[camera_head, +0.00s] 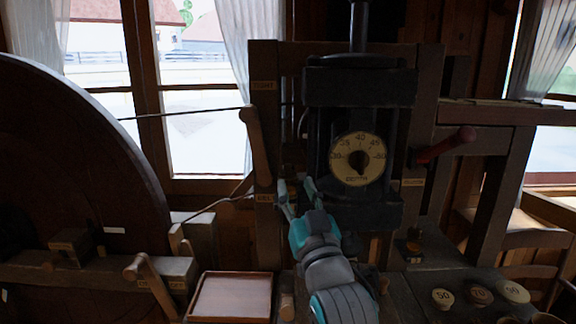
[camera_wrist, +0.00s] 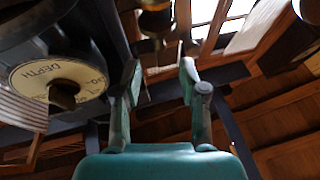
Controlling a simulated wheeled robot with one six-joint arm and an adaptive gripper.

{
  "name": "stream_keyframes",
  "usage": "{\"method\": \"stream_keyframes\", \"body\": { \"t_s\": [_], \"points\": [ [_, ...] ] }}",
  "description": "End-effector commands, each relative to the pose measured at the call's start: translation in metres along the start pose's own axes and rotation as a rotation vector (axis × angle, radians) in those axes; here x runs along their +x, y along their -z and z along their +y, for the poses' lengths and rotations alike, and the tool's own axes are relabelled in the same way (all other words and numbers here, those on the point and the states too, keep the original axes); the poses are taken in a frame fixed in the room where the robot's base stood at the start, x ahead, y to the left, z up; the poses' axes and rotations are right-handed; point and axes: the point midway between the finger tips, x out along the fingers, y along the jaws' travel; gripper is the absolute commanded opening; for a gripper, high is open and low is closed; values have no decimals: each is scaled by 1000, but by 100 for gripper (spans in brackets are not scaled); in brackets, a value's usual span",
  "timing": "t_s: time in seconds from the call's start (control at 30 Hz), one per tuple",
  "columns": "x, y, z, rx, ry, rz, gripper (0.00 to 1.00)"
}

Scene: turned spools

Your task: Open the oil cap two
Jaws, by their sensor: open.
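My gripper (camera_head: 298,191) is open and empty in the head view, raised at the left side of the machine's dark central block. In the wrist view its two fingers (camera_wrist: 160,72) stand apart with nothing between them. A small brass-coloured fitting (camera_wrist: 155,22) with a dark stem shows beyond the fingertips, near the top edge and partly cut off. It may be an oil cap, but no label on it is readable. In the head view, a small amber-and-dark fitting (camera_head: 414,246) sits low on the right post. I cannot tell which one is oil cap two.
A round depth dial (camera_head: 358,159) is close right of my gripper; it also shows in the wrist view (camera_wrist: 58,82). A wooden lever (camera_head: 257,148) stands left, a red-handled lever (camera_head: 445,146) right. A shallow wooden tray (camera_head: 232,297) and numbered discs (camera_head: 479,294) lie below.

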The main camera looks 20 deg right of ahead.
Motion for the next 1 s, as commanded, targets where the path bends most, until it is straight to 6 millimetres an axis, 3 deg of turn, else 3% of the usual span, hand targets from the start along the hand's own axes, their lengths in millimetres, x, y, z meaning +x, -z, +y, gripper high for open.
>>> {"method": "stream_keyframes", "body": {
  "t_s": [0.2,0.4,0.87,1.0],
  "points": [
    [40,1,0,0,-1,2,42],
    [64,0,0,-1,-1,1,42],
    [75,0,0,0,0,0,42],
    [75,0,0,0,0,0,7]
  ]
}}
